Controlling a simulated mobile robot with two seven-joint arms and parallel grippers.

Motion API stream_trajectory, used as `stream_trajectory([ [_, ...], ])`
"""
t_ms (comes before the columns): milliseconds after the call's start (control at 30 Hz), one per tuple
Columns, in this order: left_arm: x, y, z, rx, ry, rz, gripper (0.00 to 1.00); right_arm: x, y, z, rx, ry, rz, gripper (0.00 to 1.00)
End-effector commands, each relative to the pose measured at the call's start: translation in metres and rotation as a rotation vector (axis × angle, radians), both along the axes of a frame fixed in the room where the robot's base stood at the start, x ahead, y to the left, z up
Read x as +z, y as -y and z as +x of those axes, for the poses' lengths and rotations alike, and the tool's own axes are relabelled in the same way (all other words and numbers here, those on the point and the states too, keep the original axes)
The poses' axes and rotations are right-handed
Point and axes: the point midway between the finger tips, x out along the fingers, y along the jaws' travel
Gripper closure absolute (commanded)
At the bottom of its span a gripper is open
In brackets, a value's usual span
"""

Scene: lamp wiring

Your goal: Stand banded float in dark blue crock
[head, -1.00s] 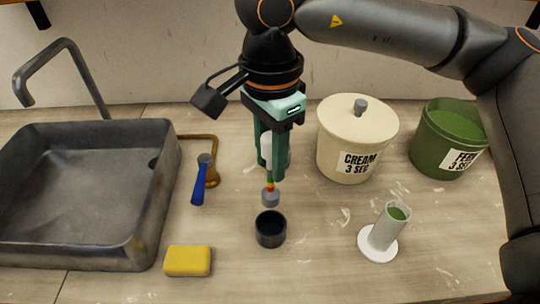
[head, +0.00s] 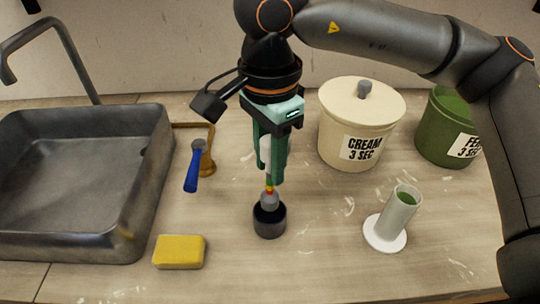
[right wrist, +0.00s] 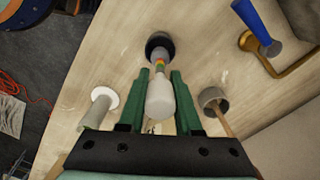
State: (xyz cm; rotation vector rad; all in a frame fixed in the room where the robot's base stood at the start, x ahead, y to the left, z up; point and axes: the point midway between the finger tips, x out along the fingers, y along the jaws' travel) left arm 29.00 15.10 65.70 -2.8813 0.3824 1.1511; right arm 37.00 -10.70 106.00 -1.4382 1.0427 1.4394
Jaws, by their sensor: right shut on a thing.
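My right gripper (head: 271,178) is shut on the banded float, which hangs upright with its grey bulb (head: 269,199) downward. Red and yellow bands show just above the bulb. In the right wrist view the float's pale upper body (right wrist: 160,100) lies between the fingers of the gripper (right wrist: 157,80). The dark blue crock (head: 270,224), a small dark cup, stands on the counter directly below. The bulb overlaps the crock's mouth; I cannot tell how deep it sits. The crock also shows in the right wrist view (right wrist: 154,38). My left gripper is not in view.
A yellow sponge (head: 179,252) lies left of the crock, near the sink (head: 70,170). A blue-handled tool (head: 192,170) is behind it. A cylinder on a white base (head: 396,215) stands right. Cream (head: 343,125) and green (head: 440,130) canisters stand behind.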

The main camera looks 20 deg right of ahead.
Motion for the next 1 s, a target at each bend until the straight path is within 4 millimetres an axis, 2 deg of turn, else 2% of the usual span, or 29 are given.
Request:
stream_trajectory([
  [100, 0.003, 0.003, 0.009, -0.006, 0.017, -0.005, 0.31, -0.005, 0.0, 0.0, 0.0, 0.001, 0.0, 1.0],
  [300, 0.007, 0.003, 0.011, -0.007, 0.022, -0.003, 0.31, -0.004, 0.0, 0.0, 0.001, 0.001, 0.0, 1.0],
  [467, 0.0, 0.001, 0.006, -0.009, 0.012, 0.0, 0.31, -0.006, 0.0, 0.0, 0.001, 0.001, 0.0, 1.0],
  [1000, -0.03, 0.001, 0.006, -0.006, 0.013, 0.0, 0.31, -0.039, 0.0, 0.0, 0.001, 0.001, 0.0, 1.0],
])
